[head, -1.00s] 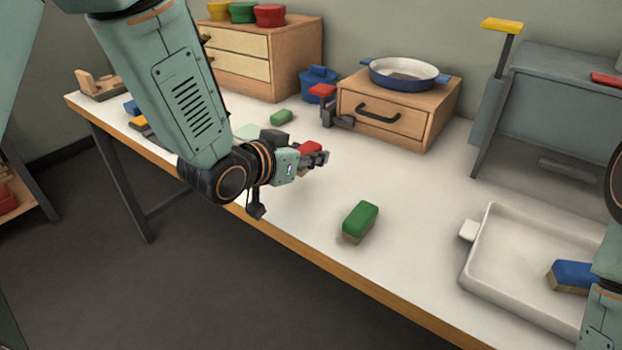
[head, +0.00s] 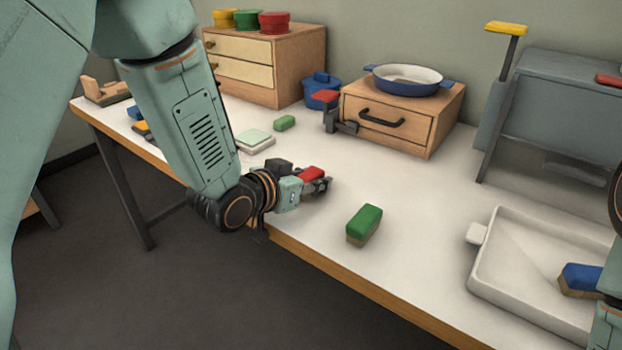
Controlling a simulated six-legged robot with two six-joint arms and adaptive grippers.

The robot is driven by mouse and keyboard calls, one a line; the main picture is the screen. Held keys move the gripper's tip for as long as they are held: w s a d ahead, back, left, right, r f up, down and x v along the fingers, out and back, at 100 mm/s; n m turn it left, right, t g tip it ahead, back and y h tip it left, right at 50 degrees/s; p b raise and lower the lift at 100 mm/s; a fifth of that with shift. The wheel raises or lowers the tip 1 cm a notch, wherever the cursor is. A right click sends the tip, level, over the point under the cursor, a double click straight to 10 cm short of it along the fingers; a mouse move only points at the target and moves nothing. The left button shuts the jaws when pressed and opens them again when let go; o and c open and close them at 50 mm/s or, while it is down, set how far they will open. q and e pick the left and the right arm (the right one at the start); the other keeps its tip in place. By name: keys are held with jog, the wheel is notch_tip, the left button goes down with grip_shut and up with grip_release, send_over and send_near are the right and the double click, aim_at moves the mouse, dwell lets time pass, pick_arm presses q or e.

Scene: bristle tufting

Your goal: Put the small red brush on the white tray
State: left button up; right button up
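The small red brush (head: 312,173) is at my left gripper (head: 322,186), near the table's front edge left of centre. The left gripper's fingers are closed around it, and they hide much of its lower part. Whether the brush touches the table is hard to tell. The white tray (head: 476,262) lies at the right, with its far right side cut off by the frame and my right arm. A blue brush (head: 580,277) lies in the tray. My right gripper is not in view; only part of that arm shows at the right edge.
A larger green brush (head: 364,225) stands between my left gripper and the tray.

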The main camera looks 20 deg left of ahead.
pick_arm(q)
jog(key=shift+o, duration=1.4)
jog(key=shift+s+r, duration=0.1)
jog(key=shift+r, duration=0.05)
